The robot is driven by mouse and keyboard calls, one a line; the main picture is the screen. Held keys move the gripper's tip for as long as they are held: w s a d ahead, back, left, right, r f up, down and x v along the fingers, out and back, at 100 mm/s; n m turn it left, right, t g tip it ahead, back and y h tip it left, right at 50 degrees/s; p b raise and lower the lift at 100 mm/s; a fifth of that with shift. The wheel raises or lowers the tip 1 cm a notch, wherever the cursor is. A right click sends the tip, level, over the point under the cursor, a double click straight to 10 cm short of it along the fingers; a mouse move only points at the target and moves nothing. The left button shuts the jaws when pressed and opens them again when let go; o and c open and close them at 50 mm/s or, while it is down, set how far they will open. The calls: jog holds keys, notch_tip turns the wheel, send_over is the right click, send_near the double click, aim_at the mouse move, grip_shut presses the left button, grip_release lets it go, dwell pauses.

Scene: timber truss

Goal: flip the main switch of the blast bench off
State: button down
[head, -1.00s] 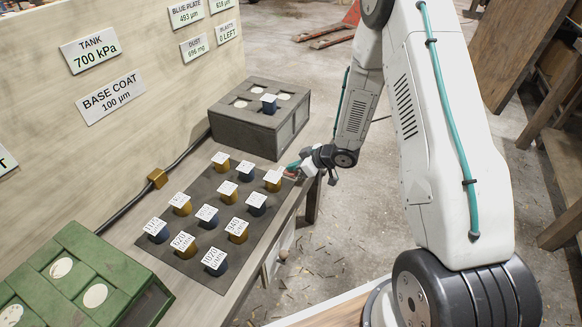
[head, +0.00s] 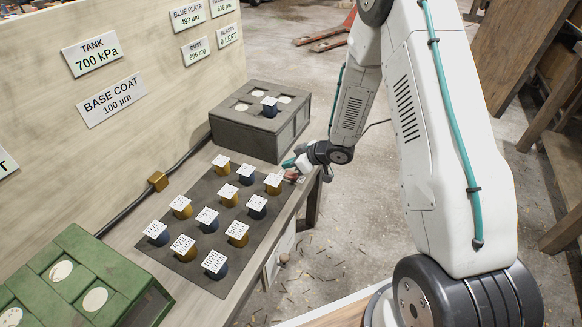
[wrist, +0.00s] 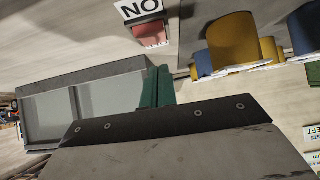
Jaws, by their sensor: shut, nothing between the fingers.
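The main switch is a red rocker-like block (wrist: 150,33) in the wrist view, beside a white plate (wrist: 138,9) whose letters appear inverted, reading "NO" in the picture, which is "ON" turned over. In the head view the switch is a small red patch (head: 291,174) at the bench's right edge, partly hidden by my gripper. My gripper (head: 288,162) is shut and empty beside it. Its teal fingers (wrist: 157,86) show in the wrist view with their tips just short of the switch in the picture. I cannot tell whether they touch.
A grey block with round sockets (head: 236,125) stands at the back of the bench, close to my gripper. A green block (head: 112,268) stands at the front left.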

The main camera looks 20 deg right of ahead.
aim_at(291, 174)
jog(key=r, duration=0.3)
jog(key=shift+s+d+r, duration=0.1)
jog(key=shift+d+r, duration=0.15)
jog(key=shift+r, duration=0.15)
jog(key=a+r+v, duration=0.1)
jog(key=v, duration=0.7)
jog(key=shift+w+r, duration=0.3)
jog(key=shift+r, duration=0.05)
jog(key=s+d+f+m+g+h, duration=0.1)
jog(key=s+d+f+m+h, duration=0.15)
jog(key=d+h, duration=0.45)
jog(key=s+d+r+m+g+h, duration=0.3)
jog(key=s+d+r, duration=0.3)
jog(key=s+r, duration=0.1)
jog(key=s+a+r+m+y, duration=0.1)
jog(key=s+a+r, duration=0.4)
jog(key=s, duration=0.3)
jog(key=s+a+r+m+g+y, duration=0.1)
jog(key=s+a+r, duration=0.4)
jog(key=s+r, duration=0.2)
jog(key=s+a+r+m+g+y, duration=0.1)
jog(key=s+a+r, duration=0.4)
jog(key=s, duration=0.5)
notch_tip(291, 174, up, 2)
jog(key=shift+r, duration=0.1)
